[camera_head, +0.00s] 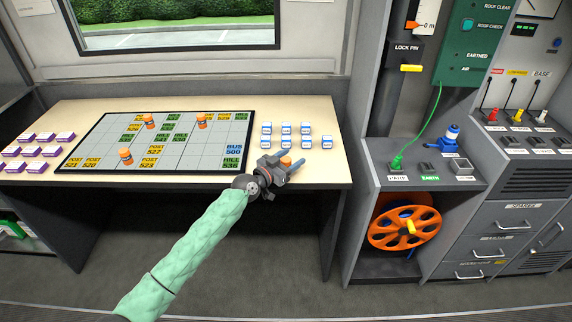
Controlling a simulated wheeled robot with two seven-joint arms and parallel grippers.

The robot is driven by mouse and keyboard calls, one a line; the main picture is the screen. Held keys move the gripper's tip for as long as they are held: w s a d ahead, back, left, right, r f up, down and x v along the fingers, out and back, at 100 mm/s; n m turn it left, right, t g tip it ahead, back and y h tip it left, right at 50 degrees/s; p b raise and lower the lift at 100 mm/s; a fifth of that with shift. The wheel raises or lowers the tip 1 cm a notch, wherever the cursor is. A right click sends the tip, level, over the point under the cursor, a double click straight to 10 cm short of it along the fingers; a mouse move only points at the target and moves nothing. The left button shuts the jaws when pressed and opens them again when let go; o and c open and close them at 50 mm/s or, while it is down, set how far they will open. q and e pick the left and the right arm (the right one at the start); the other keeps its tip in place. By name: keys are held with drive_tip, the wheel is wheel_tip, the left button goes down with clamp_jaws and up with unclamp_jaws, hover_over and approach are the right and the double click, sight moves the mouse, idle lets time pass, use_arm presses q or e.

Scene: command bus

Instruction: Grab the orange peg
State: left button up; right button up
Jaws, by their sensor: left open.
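An orange peg (286,161) is at the right front of the table, beside the board, partly hidden by my gripper. My left gripper (291,160) is open, with its dark fingers on either side of this peg as seen from the head. I cannot tell whether they touch it. Other orange pegs stand on the board: one at back left (149,120), one at back middle (201,121) and one at front left (126,156). My right gripper is not in view.
The table (310,110) bears the gridded board (97,138) with labels, white-blue blocks (286,128) at right and purple-white blocks (27,151) at left. A grey cabinet (420,180) with a cable and an orange reel (404,228) stands right of the table.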

use_arm(q)
drive_tip(key=c, duration=1.1)
